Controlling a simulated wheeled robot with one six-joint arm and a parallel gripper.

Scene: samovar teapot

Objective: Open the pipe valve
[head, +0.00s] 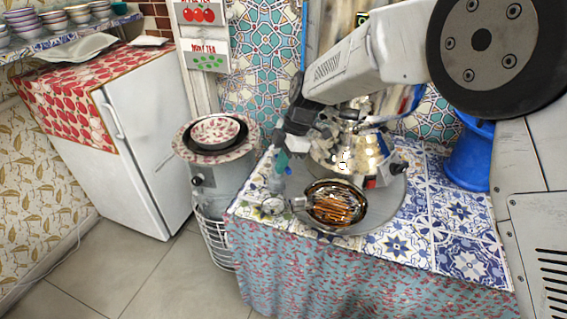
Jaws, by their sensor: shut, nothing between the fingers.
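My gripper (281,145) reaches down over the left back edge of the tiled table (458,212). Its fingers are small and dark here and look shut and empty. A small teal piece (282,161) shows right at the fingertips. It may be the pipe valve's handle, but I cannot tell for sure, nor whether the fingers touch it. A shiny samovar (345,160) stands on a round metal tray (387,203), partly hidden behind my arm. No other pipe valve can be made out.
A round pan with orange-brown contents (335,205) sits at the tray's front. A blue container (470,155) stands at right. A stand with a patterned bowl (215,130) is left of the table. A white fridge (150,130) stands farther left. The floor in front is clear.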

